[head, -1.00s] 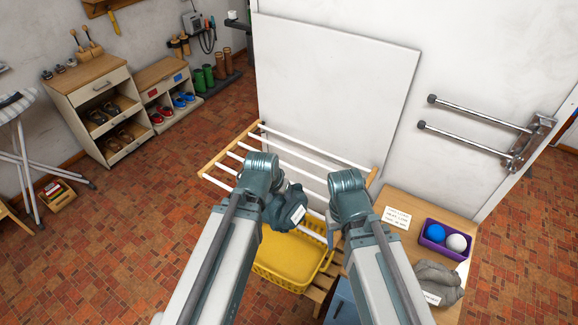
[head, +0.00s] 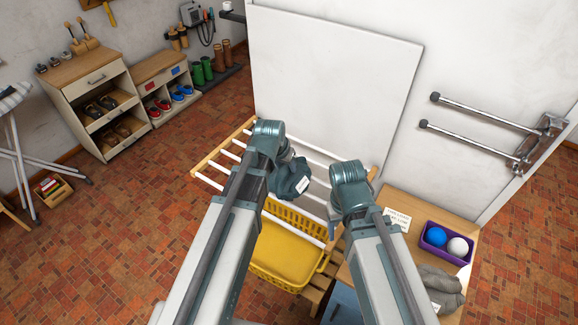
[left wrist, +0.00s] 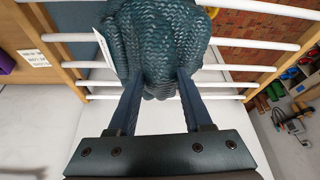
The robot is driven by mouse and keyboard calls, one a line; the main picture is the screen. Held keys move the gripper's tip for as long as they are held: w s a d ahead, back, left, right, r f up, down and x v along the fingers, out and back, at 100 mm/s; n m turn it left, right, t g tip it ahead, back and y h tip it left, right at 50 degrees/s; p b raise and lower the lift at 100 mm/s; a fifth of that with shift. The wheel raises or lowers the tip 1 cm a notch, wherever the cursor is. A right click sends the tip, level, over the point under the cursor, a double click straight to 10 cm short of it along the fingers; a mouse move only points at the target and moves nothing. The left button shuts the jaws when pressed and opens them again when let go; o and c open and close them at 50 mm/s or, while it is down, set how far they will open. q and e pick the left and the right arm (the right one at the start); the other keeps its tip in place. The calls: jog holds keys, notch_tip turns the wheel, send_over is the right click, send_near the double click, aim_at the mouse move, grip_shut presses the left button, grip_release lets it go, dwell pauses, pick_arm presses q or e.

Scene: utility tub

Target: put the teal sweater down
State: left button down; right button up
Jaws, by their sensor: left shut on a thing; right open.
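The teal sweater (head: 289,179) is a dark, knitted bundle with a white tag. My left gripper (left wrist: 157,85) is shut on it, with the knit between its two fingers in the left wrist view. In the head view the sweater hangs over the white bars of the wooden drying rack (head: 209,181); whether it touches them I cannot tell. The rack's bars also show behind the sweater in the left wrist view (left wrist: 75,37). My right gripper (head: 335,222) is open and empty, to the right of the sweater, mostly hidden behind its own arm.
A yellow basket (head: 284,262) stands below and nearer than the rack. The side table (head: 398,245) at right holds a purple box (head: 446,243) with two balls, a grey folded garment (head: 440,284) and a card (head: 396,220). A white panel (head: 335,85) stands behind the rack.

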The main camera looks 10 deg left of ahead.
pick_arm(q)
jog(key=shift+r, duration=0.1)
jog(key=shift+w, duration=1.15)
jog(key=f+b, duration=0.3)
jog(key=shift+w+f, duration=0.1)
jog(key=shift+w, duration=0.1)
jog(key=shift+s+f+b, duration=0.15)
jog(key=shift+f+b, duration=0.2)
jog(key=shift+b, duration=0.05)
jog(key=shift+f, duration=0.1)
jog(key=shift+c, duration=1.6)
grip_release()
